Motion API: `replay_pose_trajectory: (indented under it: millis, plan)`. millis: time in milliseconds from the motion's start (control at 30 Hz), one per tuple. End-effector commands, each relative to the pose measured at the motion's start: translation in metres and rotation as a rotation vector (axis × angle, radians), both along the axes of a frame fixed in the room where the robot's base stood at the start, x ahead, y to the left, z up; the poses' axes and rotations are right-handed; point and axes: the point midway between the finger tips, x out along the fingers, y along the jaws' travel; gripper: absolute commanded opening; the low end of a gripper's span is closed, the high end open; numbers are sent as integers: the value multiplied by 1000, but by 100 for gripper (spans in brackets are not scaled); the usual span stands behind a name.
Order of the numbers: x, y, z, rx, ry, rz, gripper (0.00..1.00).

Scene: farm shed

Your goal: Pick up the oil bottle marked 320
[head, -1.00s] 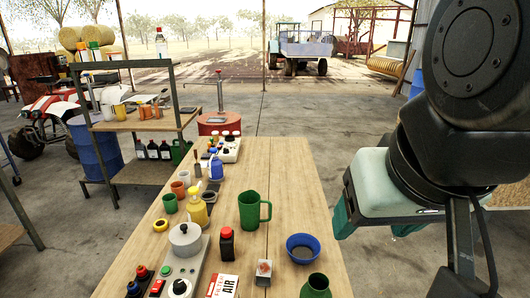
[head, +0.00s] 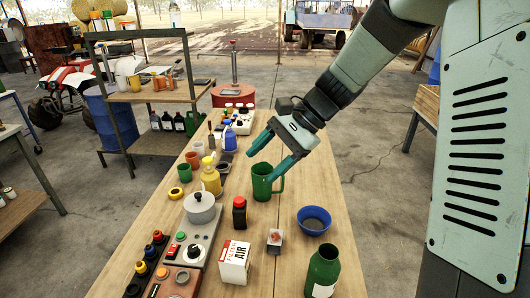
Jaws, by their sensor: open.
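No marking 320 is legible on any bottle. A dark bottle with a red cap (head: 239,213) stands upright mid-table. A green bottle (head: 322,268) with a pale label, only partly in view, stands at the near right. Several dark bottles (head: 167,121) with pale labels stand on the rack's lower shelf. My gripper (head: 259,167) is open and empty, its teal fingers pointing down-left over the table around the height of the green mug's rim in the picture. Whether it touches the mug cannot be told.
The green mug (head: 262,186) and blue bowl (head: 314,219) stand on the wooden table (head: 285,248). A white AIR filter box (head: 235,262), a yellow pump bottle (head: 211,180) and a pot (head: 200,208) stand nearby. Button boxes line the left edge.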

Motion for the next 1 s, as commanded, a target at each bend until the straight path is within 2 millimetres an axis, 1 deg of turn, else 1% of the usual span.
replay_pose_trajectory:
  millis: [33,200,300,400,500,600,700,767,867,1000]
  plan:
    - [14,8,-17,58,70,-38,64]
    - [55,32,-65,263,289,-183,64]
    - [77,42,-95,388,418,-275,64]
    - [98,48,-125,509,539,-369,64]
    - [113,50,-151,612,640,-452,64]
    - [124,50,-170,688,712,-512,64]
    - [130,50,-180,732,751,-548,64]
    - [131,50,-185,745,763,-559,64]
    - [132,50,-198,750,770,-565,64]
    - [131,50,-222,749,770,-563,64]
